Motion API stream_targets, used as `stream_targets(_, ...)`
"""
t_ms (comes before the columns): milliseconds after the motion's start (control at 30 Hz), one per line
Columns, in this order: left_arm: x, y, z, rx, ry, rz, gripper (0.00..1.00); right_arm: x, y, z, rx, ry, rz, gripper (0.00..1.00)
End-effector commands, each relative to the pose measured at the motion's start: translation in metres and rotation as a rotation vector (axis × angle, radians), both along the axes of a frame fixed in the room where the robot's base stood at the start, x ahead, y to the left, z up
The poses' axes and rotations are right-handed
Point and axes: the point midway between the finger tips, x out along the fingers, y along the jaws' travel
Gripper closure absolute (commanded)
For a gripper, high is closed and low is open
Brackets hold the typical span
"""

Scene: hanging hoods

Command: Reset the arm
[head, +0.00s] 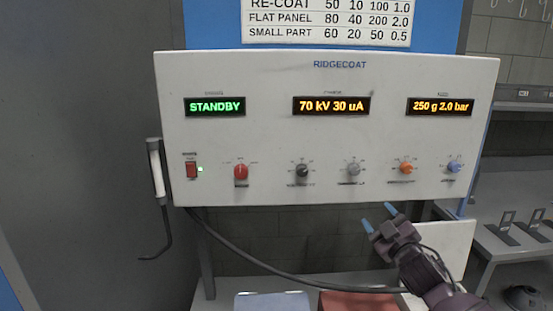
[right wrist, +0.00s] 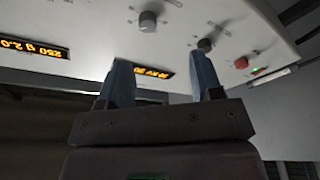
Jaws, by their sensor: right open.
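My right gripper (head: 379,217) is in the head view, just below the lower edge of the white RIDGECOAT control panel (head: 260,135). Its two blue fingers are apart, with nothing between them, and point up and to the left. The gripper appears apart from the knobs. My left gripper is in neither view.
The panel carries a STANDBY display (head: 215,106), a red switch (head: 191,170) with a green light, and several knobs, including an orange one (head: 406,168). A black cable (head: 270,268) hangs below. A blue-grey bin (head: 272,302) and a red bin (head: 350,302) stand underneath.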

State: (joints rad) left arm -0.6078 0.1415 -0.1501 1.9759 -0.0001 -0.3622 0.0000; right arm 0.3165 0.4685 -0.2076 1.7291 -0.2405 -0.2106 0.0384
Motion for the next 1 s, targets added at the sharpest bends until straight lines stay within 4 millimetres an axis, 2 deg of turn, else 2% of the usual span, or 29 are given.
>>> stream_targets(267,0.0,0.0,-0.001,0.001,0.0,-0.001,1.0,-0.066,0.001,-0.094,0.181,0.213,-0.038,0.4)
stream_targets(400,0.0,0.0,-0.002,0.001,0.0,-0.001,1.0,-0.114,-0.001,-0.147,0.281,0.337,-0.073,0.4)
stream_targets(600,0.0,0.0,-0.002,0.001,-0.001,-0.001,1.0,-0.187,-0.005,-0.211,0.406,0.496,-0.141,0.4)
stream_targets(900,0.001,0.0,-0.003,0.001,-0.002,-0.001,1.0,-0.3,-0.012,-0.288,0.53,0.688,-0.271,0.4)
stream_targets(1000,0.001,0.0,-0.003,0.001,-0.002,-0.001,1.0,-0.327,-0.014,-0.305,0.545,0.735,-0.305,0.4)
